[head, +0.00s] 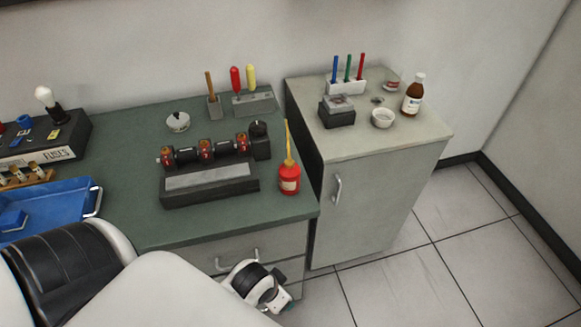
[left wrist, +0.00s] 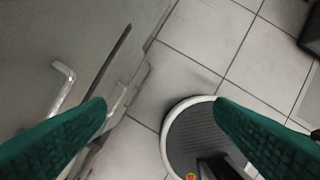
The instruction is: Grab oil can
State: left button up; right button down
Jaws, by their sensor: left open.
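The oil can (head: 289,178) is red with a pale label and a long yellow spout. It stands upright near the right front corner of the green-topped bench (head: 222,234) in the head view. My left arm comes in from the left in the head view, and its wrist end is low in front of the bench drawers, below the oil can. In the left wrist view, the two green fingers of my left gripper (left wrist: 160,108) are wide apart with nothing between them. The oil can is not in the left wrist view. My right gripper is in neither view.
A dark device with orange-red parts (head: 207,172) stands just left of the can. A cabinet (head: 335,155) with a bottle (head: 413,94) is to the right. A blue tray (head: 70,200) lies at left. Drawer handles (head: 238,262) stick out near my left wrist.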

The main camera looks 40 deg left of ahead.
pick_arm(q)
notch_tip(320, 180, up, 9)
jog(key=w+a+t+p, duration=0.2)
jog(key=n+t+h, duration=0.1)
jog(key=t, duration=0.7)
send_near(286, 170)
jog(key=x, duration=0.2)
jog(key=p+x, duration=0.1)
jog(key=x, duration=0.4)
jog(key=shift+w+f+p, duration=0.2)
jog(key=shift+w+p, duration=0.2)
jog(key=shift+f+p+x, duration=0.2)
jog(key=shift+p+x, duration=0.2)
jog(key=shift+x, duration=1.15)
jog(key=shift+f+p+x, duration=0.2)
jog(key=shift+p+x, duration=0.15)
jog(key=shift+x, duration=1.2)
jog(key=shift+s+a+r, duration=0.1)
jog(key=shift+s, duration=0.1)
jog(key=c, duration=1.2)
